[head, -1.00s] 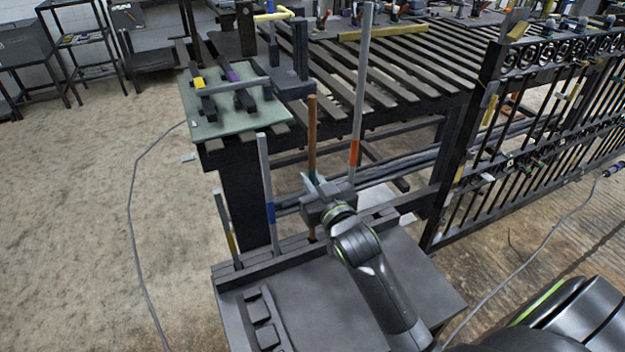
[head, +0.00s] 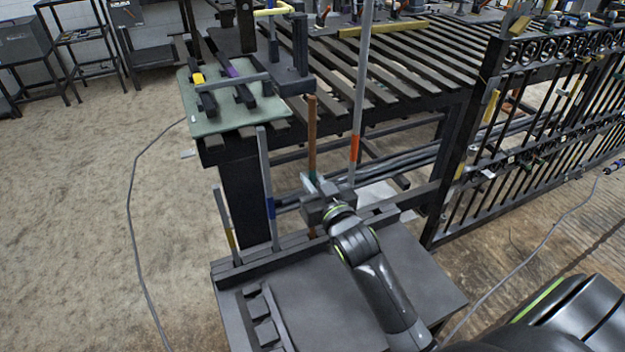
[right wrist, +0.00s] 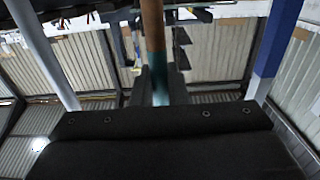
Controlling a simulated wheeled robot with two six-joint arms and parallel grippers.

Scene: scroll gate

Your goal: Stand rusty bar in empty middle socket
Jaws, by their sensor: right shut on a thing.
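The rusty bar (head: 312,130) is brown with a teal band and stands about upright. My right gripper (head: 313,186) is shut on it at the teal band. The bar's lower end goes down to the dark socket rack (head: 336,232) between the two neighbouring bars. I cannot tell whether its foot is inside the middle socket, as the gripper and rack edge hide it. In the right wrist view, the rusty bar (right wrist: 152,25) rises between the fingers of the right gripper (right wrist: 160,88). My left gripper is not in view.
A blue-banded bar (head: 264,170) stands left of the rusty bar, and an orange-banded bar (head: 361,95) stands right. A shorter yellow-banded bar (head: 225,220) is at the far left. A slatted table (head: 400,75) is behind, and an ornate gate (head: 550,110) is at right.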

